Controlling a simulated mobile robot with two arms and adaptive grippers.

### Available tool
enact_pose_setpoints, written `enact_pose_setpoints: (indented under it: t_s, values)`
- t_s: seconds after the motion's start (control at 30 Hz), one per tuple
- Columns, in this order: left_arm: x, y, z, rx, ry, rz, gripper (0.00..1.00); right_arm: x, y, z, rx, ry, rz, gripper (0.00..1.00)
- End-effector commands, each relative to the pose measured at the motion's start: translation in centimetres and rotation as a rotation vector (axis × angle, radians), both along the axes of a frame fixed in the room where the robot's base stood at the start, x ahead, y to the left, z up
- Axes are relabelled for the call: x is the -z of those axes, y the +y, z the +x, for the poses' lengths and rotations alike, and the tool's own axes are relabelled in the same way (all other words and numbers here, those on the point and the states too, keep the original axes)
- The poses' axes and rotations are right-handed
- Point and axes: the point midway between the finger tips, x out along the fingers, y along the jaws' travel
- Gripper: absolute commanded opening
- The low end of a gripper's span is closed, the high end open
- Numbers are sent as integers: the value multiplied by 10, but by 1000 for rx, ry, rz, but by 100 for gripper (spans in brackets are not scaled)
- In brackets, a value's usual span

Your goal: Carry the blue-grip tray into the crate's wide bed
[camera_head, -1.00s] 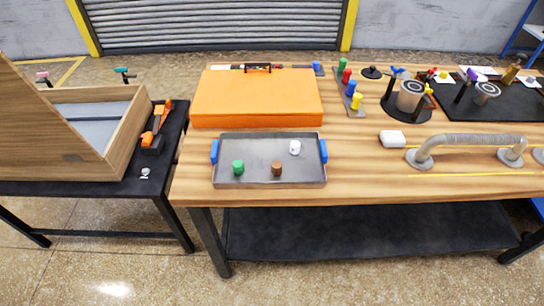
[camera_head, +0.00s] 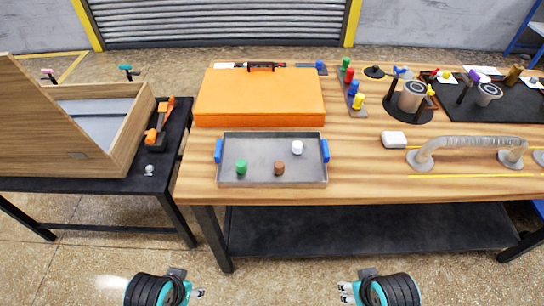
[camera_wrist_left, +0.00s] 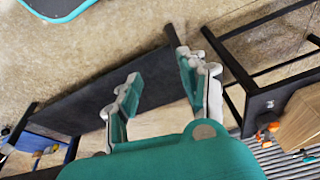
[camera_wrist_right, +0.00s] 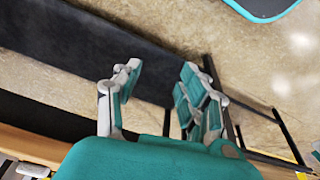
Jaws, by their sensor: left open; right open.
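The grey metal tray (camera_head: 255,176) with blue grips on its left (camera_head: 218,151) and right (camera_head: 325,150) ends lies flat near the front edge of the wooden table. It holds a green (camera_head: 241,167), a brown (camera_head: 279,168) and a white (camera_head: 297,147) piece. The wooden crate (camera_head: 125,141) stands on the black table at the left; its grey bed (camera_head: 100,118) shows partly behind a raised wooden panel. My left gripper (camera_head: 201,293) and right gripper (camera_head: 342,293) are low in front of the table, apart from the tray. Both are open and empty in the left (camera_wrist_left: 150,92) and right (camera_wrist_right: 155,88) wrist views.
An orange case (camera_head: 260,98) lies right behind the tray. An orange-handled tool (camera_head: 160,125) lies beside the crate on the black table (camera_head: 170,170). A white block (camera_head: 394,139) and a ribbed hose (camera_head: 470,142) are to the tray's right. A gap separates the tables.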

Motion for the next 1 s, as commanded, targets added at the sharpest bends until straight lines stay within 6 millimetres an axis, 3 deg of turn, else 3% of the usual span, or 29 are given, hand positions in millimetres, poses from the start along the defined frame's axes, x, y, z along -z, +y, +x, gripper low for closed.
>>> enact_pose_setpoints:
  t_s: [0.03,0.23,0.57,0.77,1.0]
  values:
    - [-18,0,-1,-1,-11,0,42,-18,0,-1,1,-11,1,42]
    - [-75,3,-14,-3,-33,-2,42,-75,-3,-14,3,-32,2,42]
    - [-84,3,47,576,-218,348,42,-79,10,43,59,-257,31,42]
    - [-106,-3,96,1069,-329,740,42,-97,22,88,98,-462,56,42]
    - [-150,-29,155,1788,-323,1534,42,-140,41,148,137,-788,91,42]
